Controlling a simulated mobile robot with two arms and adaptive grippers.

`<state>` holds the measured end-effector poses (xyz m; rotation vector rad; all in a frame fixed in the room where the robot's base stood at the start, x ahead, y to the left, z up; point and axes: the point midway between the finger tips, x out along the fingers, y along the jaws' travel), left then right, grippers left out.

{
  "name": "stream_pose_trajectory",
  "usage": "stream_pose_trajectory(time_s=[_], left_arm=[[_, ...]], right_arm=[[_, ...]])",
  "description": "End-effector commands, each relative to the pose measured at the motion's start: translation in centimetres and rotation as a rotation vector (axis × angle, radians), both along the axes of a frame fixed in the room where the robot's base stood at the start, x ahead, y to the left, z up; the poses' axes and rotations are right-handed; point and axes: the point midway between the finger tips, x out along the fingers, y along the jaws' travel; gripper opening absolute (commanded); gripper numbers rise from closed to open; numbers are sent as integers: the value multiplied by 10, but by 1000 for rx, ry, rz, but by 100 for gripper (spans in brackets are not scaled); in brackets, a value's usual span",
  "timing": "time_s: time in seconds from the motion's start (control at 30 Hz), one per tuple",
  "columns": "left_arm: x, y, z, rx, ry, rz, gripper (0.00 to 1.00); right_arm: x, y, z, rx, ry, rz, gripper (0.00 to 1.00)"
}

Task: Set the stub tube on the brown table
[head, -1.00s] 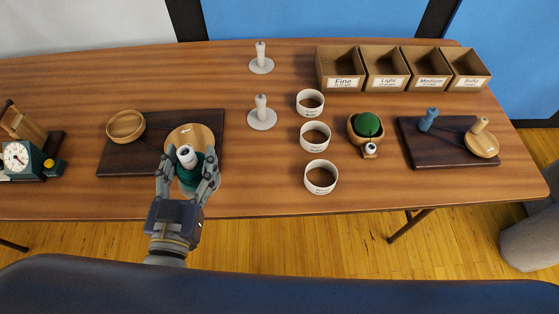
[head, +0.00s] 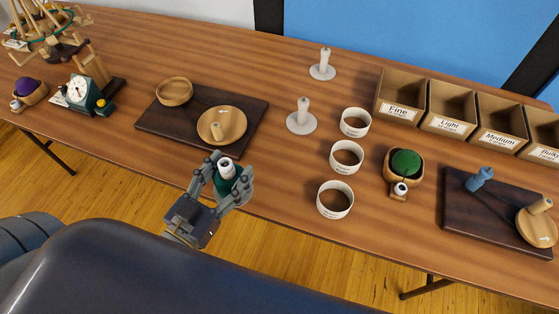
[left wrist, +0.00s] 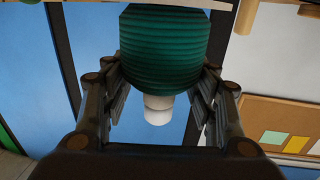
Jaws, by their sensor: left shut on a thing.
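My left gripper (head: 230,174) is shut on a white tube wound with dark green yarn (head: 225,185), which I take to be the stub tube. It is held upright near the front edge of the brown table (head: 285,190), just in front of the left dark board. In the left wrist view the green winding (left wrist: 163,48) sits between the fingers, with the white tube end (left wrist: 158,108) showing below it. Whether the tube touches the table is hidden by the gripper. My right gripper is not in view.
The dark board (head: 165,122) holds a wooden bowl (head: 174,91) and a round wooden dish with a peg (head: 221,124). Two grey-based posts (head: 302,120) and several white rings (head: 335,200) stand to the right. Bare tabletop lies between gripper and rings.

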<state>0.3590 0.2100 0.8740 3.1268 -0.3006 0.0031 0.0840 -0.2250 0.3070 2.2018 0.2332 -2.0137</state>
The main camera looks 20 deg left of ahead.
Motion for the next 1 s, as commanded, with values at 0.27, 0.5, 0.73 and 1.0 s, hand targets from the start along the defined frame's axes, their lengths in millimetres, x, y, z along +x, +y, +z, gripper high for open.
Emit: stream_pose_trajectory(time_s=[0.27,0.5,0.73,1.0], left_arm=[[50,-37,-3,-4,-3,2,31],[86,-65,-8,-2,-1,1,31],[99,-74,-11,-1,0,1,31],[102,-78,-36,1,3,-1,31]], right_arm=[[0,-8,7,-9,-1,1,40],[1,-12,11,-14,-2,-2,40],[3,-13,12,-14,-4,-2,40],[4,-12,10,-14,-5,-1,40]])
